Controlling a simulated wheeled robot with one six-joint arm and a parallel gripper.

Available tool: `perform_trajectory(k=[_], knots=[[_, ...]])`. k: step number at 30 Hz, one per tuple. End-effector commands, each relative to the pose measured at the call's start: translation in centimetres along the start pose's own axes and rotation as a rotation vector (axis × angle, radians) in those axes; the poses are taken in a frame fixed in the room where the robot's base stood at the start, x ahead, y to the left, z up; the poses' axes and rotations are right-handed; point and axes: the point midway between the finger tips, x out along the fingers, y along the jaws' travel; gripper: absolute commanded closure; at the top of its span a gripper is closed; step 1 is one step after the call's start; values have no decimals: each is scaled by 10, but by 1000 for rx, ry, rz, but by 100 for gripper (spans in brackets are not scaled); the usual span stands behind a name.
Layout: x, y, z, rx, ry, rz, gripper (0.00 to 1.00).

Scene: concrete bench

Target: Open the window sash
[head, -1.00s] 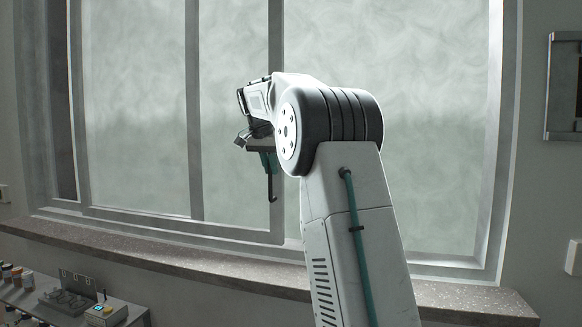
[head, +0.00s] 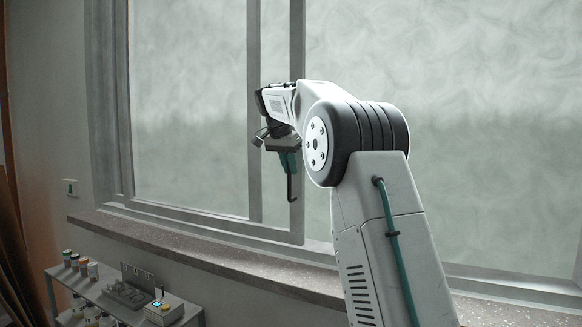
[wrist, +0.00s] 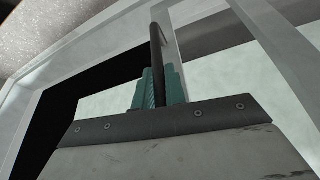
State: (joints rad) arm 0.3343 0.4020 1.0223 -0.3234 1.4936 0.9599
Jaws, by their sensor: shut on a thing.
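The window sash (head: 297,60) is a grey-framed frosted pane on the left of the window in the head view. Its right upright carries a dark hooked handle (head: 292,188). My gripper (head: 288,160) is at that upright, its teal fingers around the handle. In the wrist view the handle (wrist: 157,45) runs between the two teal fingers of my gripper (wrist: 158,88), which are shut on it. Only a thin dark strip shows at the sash's left edge. The handle's gripped part is partly hidden.
A speckled sill (head: 230,262) runs below the window. A low shelf (head: 95,290) at lower left holds several small jars and a small device with a lit screen (head: 163,308).

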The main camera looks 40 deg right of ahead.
Motion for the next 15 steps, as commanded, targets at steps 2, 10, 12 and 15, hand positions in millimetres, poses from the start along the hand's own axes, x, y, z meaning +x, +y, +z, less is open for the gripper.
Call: perform_trajectory(k=[2, 10, 12, 15], knots=[[-1, 0, -1, 1, 3, -2, 100], [-1, 0, -1, 1, 2, -1, 66], [0, 0, -1, 1, 1, -1, 66], [-2, 0, -1, 1, 1, -1, 66]])
